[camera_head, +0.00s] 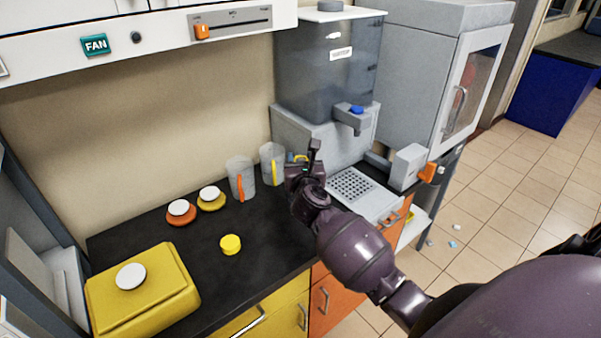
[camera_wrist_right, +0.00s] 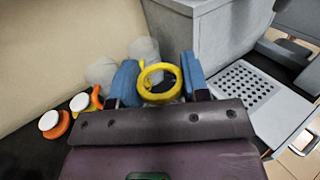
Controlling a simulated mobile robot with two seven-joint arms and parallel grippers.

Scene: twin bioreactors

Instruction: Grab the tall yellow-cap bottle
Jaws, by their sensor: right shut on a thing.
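My right gripper (camera_head: 303,168) is above the back of the black counter, in front of the dispenser. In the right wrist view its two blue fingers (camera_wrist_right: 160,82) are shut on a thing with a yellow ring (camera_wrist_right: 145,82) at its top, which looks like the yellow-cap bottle. The ring's middle looks dark and open. The bottle's body is hidden by the gripper, so I cannot tell whether it touches the counter. In the head view only a bit of yellow shows beside the gripper. A round yellow cap (camera_head: 231,244) lies apart on the counter. My left gripper is not in view.
Two clear jugs, one orange-handled (camera_head: 240,180) and one yellow-handled (camera_head: 272,165), stand left of the gripper. Orange (camera_head: 180,217) and yellow (camera_head: 212,203) white-topped pieces sit farther left. A yellow box (camera_head: 160,300) fills the front left. The dispenser (camera_head: 328,70) and perforated tray (camera_head: 390,207) are right.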

